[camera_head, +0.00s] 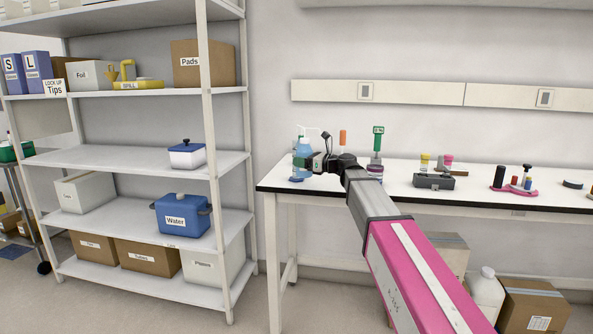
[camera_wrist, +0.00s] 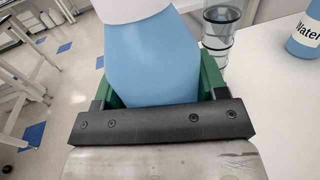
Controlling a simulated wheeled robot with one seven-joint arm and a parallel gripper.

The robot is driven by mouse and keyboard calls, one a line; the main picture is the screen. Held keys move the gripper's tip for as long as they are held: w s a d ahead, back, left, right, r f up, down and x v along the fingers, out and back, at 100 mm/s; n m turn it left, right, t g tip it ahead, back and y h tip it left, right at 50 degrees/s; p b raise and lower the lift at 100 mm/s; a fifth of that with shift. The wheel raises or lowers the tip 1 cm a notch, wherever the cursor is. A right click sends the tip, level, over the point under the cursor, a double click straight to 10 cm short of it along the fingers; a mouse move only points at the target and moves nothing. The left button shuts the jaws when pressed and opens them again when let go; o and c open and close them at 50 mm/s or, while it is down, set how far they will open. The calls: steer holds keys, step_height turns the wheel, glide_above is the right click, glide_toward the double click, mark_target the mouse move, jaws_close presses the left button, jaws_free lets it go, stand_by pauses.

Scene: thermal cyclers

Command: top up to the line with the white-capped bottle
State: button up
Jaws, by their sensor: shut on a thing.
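My gripper (camera_head: 314,162) is at the left end of the white bench. In the wrist view its green fingers stand on both sides of a blue bottle with a white top (camera_wrist: 152,60), and it is shut on this bottle. The bottle's lower part is hidden behind the dark gripper bar. A clear cylindrical vessel with dark rings (camera_wrist: 221,32) stands just beyond the bottle, to its right. I cannot make out a fill line or its level. A second blue bottle labelled Water (camera_wrist: 305,36) stands farther right on the white surface.
The white bench (camera_head: 284,181) also holds a green-topped tool (camera_head: 377,139), a grey block (camera_head: 433,181) and a pink rack (camera_head: 513,189). A metal shelf (camera_head: 130,159) with boxes stands at the left. Boxes (camera_head: 534,307) and a white jug (camera_head: 486,292) are under the bench.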

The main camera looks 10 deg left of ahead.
mark_target(304, 144)
stand_by(0.3)
steer(key=shift+r, duration=3)
steer(key=shift+d, duration=0.1)
